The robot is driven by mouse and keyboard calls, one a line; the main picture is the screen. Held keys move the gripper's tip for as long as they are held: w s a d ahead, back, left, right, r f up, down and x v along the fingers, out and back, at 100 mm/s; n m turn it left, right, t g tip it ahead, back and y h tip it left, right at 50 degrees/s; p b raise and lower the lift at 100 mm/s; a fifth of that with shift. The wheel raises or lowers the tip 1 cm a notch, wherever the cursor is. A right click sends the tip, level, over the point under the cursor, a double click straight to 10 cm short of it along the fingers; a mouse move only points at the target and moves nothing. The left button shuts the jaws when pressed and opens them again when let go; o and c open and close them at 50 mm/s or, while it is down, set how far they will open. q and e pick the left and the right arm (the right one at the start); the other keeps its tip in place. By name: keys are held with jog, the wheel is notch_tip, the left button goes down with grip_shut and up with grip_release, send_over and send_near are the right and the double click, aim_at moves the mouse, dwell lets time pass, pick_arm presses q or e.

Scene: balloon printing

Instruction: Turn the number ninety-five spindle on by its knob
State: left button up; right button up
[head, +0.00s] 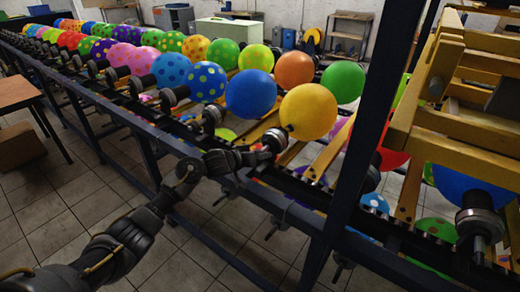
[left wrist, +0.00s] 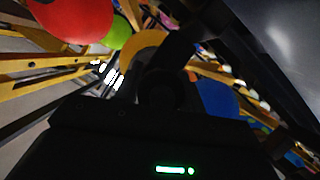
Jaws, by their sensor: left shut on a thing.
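A dark metal spindle (head: 275,139) on the near rail of the line carries a yellow balloon (head: 308,112). No number can be read on it, so I cannot confirm that it is number ninety-five. My left gripper (head: 258,153) reaches in from the left and is shut at the near end of this spindle, on its knob. The fingers hide most of the knob. In the left wrist view the dark gripper body fills the bottom, with the round spindle end (left wrist: 160,90) dim in the middle and part of the yellow balloon (left wrist: 138,48) behind it. My right gripper is not in view.
A row of spindles with plain and dotted balloons runs to the far left along a dark rail (head: 150,120). A dark upright post (head: 352,150) and a yellow wooden frame (head: 425,100) stand to the right. A wooden table (head: 18,92) is at the left. Tiled floor lies in front.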

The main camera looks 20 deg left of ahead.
pick_arm(q)
jog(key=shift+m+y+p, duration=0.45)
jog(key=shift+m+y, duration=0.25)
jog(key=shift+m, duration=0.3)
jog(key=shift+f+m+t+y, duration=0.1)
jog(key=shift+m+t+y, duration=0.4)
jog(key=shift+m+y, duration=0.3)
jog(key=shift+a+m+t+y+b, duration=0.1)
jog(key=shift+m+t+y+b, duration=0.3)
jog(key=shift+m+b, duration=0.65)
jog(key=shift+a+m+y+b, duration=0.1)
jog(key=shift+m+y+b, duration=0.65)
jog(key=shift+m, duration=0.3)
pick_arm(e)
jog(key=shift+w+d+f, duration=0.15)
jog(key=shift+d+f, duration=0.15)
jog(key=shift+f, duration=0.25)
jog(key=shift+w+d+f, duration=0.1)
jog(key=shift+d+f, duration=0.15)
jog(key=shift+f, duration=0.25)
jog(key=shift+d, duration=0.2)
